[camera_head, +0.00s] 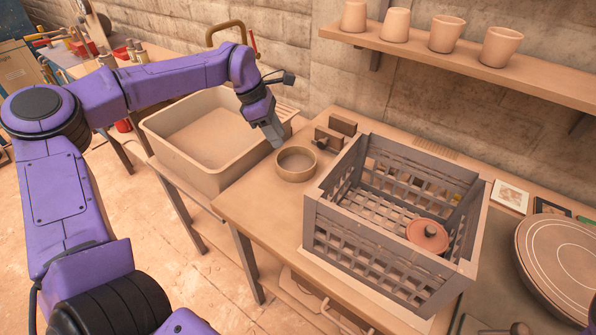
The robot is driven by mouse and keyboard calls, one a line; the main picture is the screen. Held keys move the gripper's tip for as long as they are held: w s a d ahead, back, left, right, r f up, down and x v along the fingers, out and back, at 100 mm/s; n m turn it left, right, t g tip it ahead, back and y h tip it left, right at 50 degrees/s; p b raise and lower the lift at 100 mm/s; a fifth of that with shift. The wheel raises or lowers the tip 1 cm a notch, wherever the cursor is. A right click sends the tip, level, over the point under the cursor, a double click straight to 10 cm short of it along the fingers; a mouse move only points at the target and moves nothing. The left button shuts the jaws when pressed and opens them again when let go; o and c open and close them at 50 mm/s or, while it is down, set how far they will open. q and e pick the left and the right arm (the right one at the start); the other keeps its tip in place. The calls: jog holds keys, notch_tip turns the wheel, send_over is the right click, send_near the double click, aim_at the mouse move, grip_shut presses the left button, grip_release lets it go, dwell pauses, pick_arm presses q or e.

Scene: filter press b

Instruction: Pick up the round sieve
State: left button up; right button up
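The round sieve (296,164), a shallow tan ring-shaped vessel, stands upright on the wooden table just left of the grey crate. My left gripper (275,138) points down just above and behind the sieve's left rim, close to it. Its fingers look like one narrow block from this angle, so I cannot see a gap or whether they touch the rim. The sieve's opening is visible and nothing shows inside it. My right gripper does not show.
A deep sink (172,150) is at the left. A shelf (470,66) with cups hangs above. Bare table lies in front of the sieve.

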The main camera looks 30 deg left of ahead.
aim_at(291, 172)
pick_arm(q)
jog(key=x, duration=0.8)
jog(key=a+p+x, duration=0.1)
jog(key=x, duration=0.3)
jog(key=shift+s+f, duration=0.3)
jog(key=shift+f, duration=0.15)
jog(key=shift+w+d+f, duration=0.1)
jog(key=shift+d+f, duration=0.05)
jog(key=shift+f, duration=0.15)
grip_shut()
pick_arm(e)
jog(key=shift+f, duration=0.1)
